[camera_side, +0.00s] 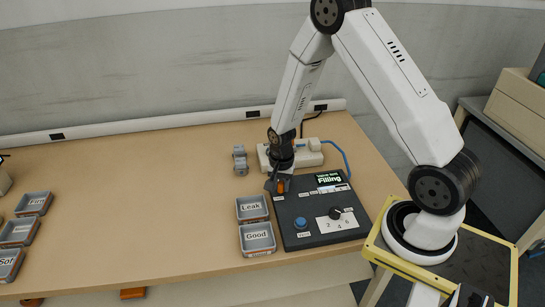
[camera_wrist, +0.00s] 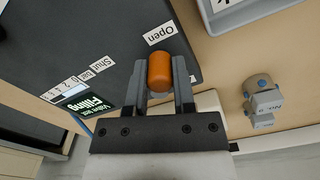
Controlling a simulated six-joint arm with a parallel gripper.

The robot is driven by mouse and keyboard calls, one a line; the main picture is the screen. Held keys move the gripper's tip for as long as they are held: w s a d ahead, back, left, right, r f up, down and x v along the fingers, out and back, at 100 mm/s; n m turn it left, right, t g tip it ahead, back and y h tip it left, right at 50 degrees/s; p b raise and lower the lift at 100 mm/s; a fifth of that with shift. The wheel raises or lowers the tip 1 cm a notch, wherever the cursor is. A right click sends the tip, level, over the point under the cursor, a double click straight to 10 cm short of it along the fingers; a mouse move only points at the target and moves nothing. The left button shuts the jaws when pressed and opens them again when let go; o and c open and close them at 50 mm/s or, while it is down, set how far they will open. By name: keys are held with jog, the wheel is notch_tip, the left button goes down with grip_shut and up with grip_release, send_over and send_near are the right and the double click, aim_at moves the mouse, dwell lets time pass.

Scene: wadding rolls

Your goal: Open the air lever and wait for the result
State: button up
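The air lever has an orange handle (camera_wrist: 160,72), which stands next to the "Open" label (camera_wrist: 160,35) in the wrist view. My gripper (camera_wrist: 160,78) has a finger on each side of the handle and appears closed on it. In the side view my gripper (camera_side: 279,184) is low at the back left of the dark test panel (camera_side: 300,209), with a bit of orange showing. The panel's display (camera_side: 329,180) reads "Filling". A "Shut" label (camera_wrist: 104,63) lies farther left in the wrist view.
A blue button (camera_side: 301,223) and a dial (camera_side: 335,213) are on the panel. "Leak" (camera_side: 251,208) and "Good" (camera_side: 257,238) trays stand left of it. A small grey valve part (camera_side: 240,160) stands behind the trays. More trays (camera_side: 20,232) are at far left; the table between is clear.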

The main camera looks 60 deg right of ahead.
aim_at(281, 182)
jog(key=o, duration=0.4)
jog(key=shift+o, duration=0.2)
jog(key=shift+r, duration=0.2)
jog(key=shift+r, duration=3.7)
jog(key=shift+s+a+r+n, duration=0.1)
jog(key=shift+a+r+n, duration=0.3)
jog(key=shift+a+r, duration=0.05)
jog(key=s+a+r+n+t, duration=0.2)
jog(key=s+a+r+n, duration=0.5)
jog(key=n, duration=0.5)
jog(key=shift+s+a+r+n+t, duration=0.35)
jog(key=shift+s+a, duration=0.2)
jog(key=shift+a, duration=0.6)
